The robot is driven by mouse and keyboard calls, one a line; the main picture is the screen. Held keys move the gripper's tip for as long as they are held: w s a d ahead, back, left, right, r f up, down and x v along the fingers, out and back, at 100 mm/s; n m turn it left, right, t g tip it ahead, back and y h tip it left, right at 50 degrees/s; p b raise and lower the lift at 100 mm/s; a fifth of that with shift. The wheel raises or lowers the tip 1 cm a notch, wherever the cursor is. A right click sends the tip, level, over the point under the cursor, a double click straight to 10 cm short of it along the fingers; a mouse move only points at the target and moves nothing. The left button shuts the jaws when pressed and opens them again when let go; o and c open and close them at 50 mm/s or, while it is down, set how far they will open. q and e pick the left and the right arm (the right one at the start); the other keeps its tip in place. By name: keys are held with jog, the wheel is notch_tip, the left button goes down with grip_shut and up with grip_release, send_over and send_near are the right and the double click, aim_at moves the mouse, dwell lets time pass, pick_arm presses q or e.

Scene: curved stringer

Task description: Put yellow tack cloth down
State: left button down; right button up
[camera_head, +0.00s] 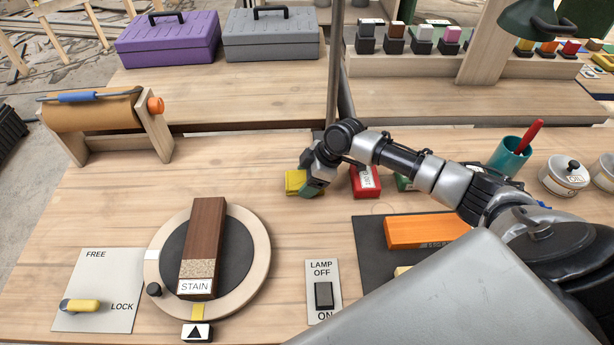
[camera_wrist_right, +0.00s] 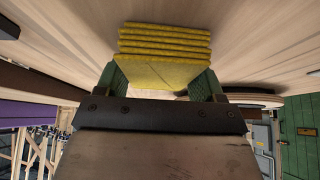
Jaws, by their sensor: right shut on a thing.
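The yellow tack cloth (camera_head: 296,182) is a small folded stack of yellow layers near the middle of the workbench. My right gripper (camera_head: 313,187) reaches it from the right and is shut on it. In the right wrist view the layered yellow cloth (camera_wrist_right: 165,45) sits between the two green fingers of my right gripper (camera_wrist_right: 166,78). Pale wood shows beyond the cloth; whether the cloth touches the bench top I cannot tell. My left gripper is not in view.
A red block (camera_head: 365,183) stands just right of the cloth. A round turntable (camera_head: 257,250) bears a brown wood piece labelled STAIN (camera_head: 205,240). A lamp switch plate (camera_head: 323,290) and an orange block (camera_head: 425,231) lie nearer.

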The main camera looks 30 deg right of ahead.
jog(key=o, duration=0.8)
jog(key=shift+f, duration=0.15)
jog(key=b+v, duration=0.1)
jog(key=v, duration=1.1)
jog(key=shift+r, duration=0.25)
